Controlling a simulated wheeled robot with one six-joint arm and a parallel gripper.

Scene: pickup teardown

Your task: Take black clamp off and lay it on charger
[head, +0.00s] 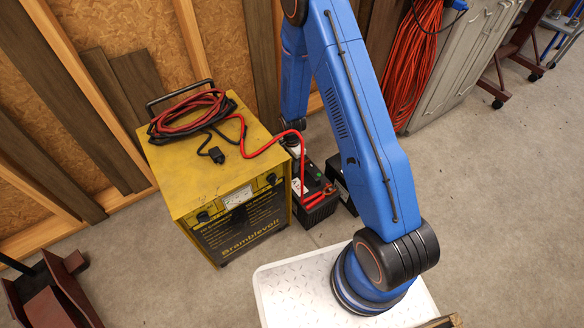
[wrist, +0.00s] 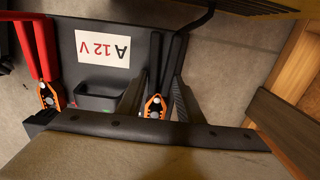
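The black clamp (wrist: 173,52) is on the battery's post in the wrist view, its copper-coloured jaws showing at mid-picture. Its two handles stand apart. My gripper (wrist: 166,82) is over it, with one dark finger on each side of the clamp and the fingers spread. I cannot tell whether they touch it. In the head view my wrist hides the black clamp. The yellow charger (head: 183,168) stands left of the battery (head: 318,212), with a bare area on its top. The red clamp (wrist: 36,50) is on the battery's other post and also shows in the head view (head: 318,196).
Coiled red and black cables (head: 190,112) and a loose black plug (head: 216,155) lie on the charger top, by its black handle (head: 180,92). A red cable runs from the charger to the battery. Wooden boards (head: 105,110) stand behind.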

